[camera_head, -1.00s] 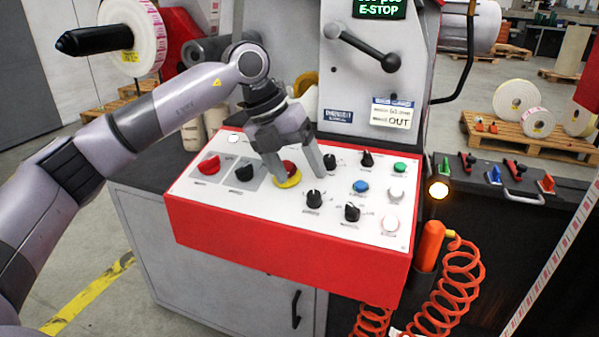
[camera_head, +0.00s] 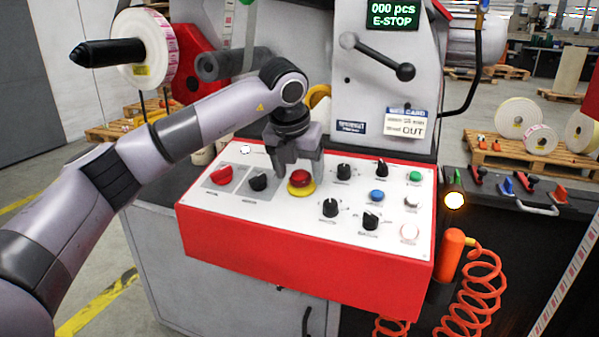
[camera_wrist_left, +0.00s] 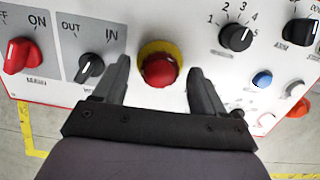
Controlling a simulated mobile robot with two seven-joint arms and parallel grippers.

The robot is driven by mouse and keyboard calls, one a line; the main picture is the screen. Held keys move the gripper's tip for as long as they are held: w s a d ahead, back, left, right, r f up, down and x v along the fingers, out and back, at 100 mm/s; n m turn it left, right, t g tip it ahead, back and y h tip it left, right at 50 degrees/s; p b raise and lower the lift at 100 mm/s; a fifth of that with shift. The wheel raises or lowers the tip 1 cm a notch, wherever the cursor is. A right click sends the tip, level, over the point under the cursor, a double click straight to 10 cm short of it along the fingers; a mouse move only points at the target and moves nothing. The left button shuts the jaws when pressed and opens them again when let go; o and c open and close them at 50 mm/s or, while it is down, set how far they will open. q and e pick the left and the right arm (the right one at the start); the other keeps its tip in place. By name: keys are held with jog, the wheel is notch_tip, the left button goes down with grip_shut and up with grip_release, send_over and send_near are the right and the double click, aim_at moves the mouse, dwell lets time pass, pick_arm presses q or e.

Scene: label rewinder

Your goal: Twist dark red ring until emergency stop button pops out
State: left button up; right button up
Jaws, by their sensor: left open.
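The emergency stop button is a dark red mushroom head (camera_head: 300,177) on a yellow base (camera_head: 301,190), on the sloped white top of the red control box. In the left wrist view the red head (camera_wrist_left: 159,71) sits between the two fingers, with the yellow collar (camera_wrist_left: 160,47) showing behind it. My left gripper (camera_head: 300,178) is open, its fingers on either side of the button with gaps, not visibly touching it. Whether the fingertips reach the ring's height cannot be told. The display (camera_head: 392,15) reads "000 pcs E-STOP". My right gripper is not in view.
A red main switch (camera_head: 221,175) and a black IN/OUT switch (camera_head: 258,180) stand left of the button. Black selector knobs (camera_head: 330,208) and a blue button (camera_head: 376,196) lie to the right. A black crank handle (camera_head: 383,58) is above the panel.

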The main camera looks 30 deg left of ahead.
pick_arm(q)
jog(key=shift+f, duration=0.2)
jog(key=c, duration=1)
jog(key=shift+r+m+p, duration=0.15)
jog(key=shift+m+p, duration=0.85)
jog(key=shift+m, duration=0.3)
jog(key=shift+c, duration=0.3)
jog(key=shift+m+h+p, duration=0.3)
jog(key=shift+m+p, duration=0.05)
jog(key=shift+m, duration=0.55)
jog(key=o, duration=1.1)
jog(key=shift+c, duration=0.2)
